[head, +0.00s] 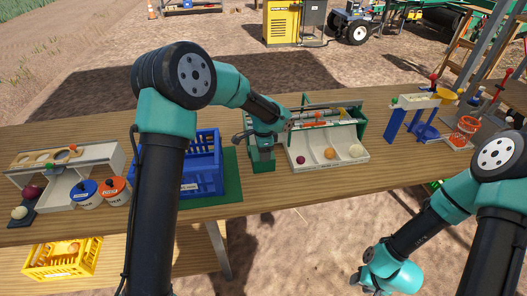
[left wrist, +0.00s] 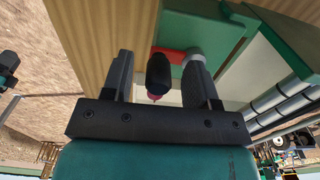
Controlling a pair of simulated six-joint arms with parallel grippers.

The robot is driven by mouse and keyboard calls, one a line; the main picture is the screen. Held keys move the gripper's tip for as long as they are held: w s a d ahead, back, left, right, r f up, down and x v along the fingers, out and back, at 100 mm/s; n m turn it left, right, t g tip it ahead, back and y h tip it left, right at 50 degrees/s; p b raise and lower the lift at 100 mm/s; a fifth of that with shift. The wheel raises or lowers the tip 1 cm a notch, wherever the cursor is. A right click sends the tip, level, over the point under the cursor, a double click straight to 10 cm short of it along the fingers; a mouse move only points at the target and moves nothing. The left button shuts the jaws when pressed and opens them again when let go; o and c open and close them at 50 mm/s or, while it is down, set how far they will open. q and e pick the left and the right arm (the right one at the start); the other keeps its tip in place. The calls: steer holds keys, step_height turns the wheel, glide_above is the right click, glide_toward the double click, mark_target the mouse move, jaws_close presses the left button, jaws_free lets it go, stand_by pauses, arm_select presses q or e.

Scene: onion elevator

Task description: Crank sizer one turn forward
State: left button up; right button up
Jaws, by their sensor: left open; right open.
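The sizer, a green frame (head: 262,160) with grey rollers and a white sloping tray (head: 350,168), stands mid-table. Its green side fills the upper right of the left wrist view (left wrist: 205,28). The crank's black handle (left wrist: 158,72) shows there beside a red part, between my left gripper's (left wrist: 160,80) two fingers. The fingers are spread, with a visible gap on the handle's left; contact on the right cannot be told. In the head view my left gripper (head: 242,137) is at the sizer's left end, and the crank is hidden. My right gripper (head: 366,281) is open and empty, low in front of the table.
A blue crate (head: 205,178) stands left of the sizer on a green mat. Tubs and a ring gauge (head: 60,160) are further left. A yellow crate (head: 62,258) sits lower front left. A blue stand (head: 395,125) and red basket (head: 467,124) are at right. Bare tabletop lies right of the tray.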

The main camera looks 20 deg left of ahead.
arm_select(q)
steer(key=shift+r, duration=3.45)
